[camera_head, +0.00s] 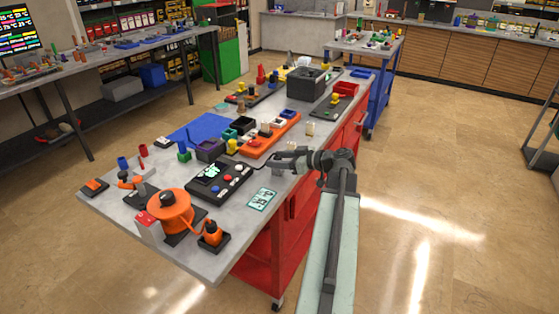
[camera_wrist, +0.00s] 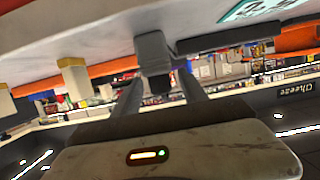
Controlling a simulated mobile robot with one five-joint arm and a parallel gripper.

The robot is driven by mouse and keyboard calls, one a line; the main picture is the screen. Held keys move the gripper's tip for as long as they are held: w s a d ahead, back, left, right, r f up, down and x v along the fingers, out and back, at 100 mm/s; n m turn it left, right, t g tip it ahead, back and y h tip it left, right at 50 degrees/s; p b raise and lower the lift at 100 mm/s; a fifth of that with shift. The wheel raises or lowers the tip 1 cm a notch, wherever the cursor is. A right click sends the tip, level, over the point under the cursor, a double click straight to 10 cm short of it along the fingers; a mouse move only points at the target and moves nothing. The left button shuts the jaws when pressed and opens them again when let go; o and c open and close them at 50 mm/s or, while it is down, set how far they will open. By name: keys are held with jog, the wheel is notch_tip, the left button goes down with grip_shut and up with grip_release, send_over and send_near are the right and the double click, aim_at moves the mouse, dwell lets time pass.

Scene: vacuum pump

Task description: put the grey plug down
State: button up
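My gripper (camera_head: 281,160) reaches in over the right side of the grey bench (camera_head: 225,245), just right of the black control box (camera_head: 219,182). In the wrist view, my gripper (camera_wrist: 159,85) has its two fingers closed in on the grey plug (camera_wrist: 153,50), a blocky piece with a darker lower end. The plug is close to the bench surface; whether it touches is unclear. A thin black cable runs from near the control box to my gripper.
An orange tray (camera_head: 268,137) with small parts lies behind the gripper. A green-white card (camera_head: 262,199) lies in front. An orange reel (camera_head: 170,212) stands at the front left. Small pale blocks (camera_head: 303,168) stand near the bench's right edge. Some bare bench shows around the card.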

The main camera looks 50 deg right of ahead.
jog(key=shift+s+d+r+p, duration=0.1)
jog(key=shift+s+r+p, duration=0.2)
jog(key=shift+r+p, duration=0.05)
jog(key=p+v, duration=0.3)
jog(key=v, duration=0.8)
jog(key=shift+s, duration=0.2)
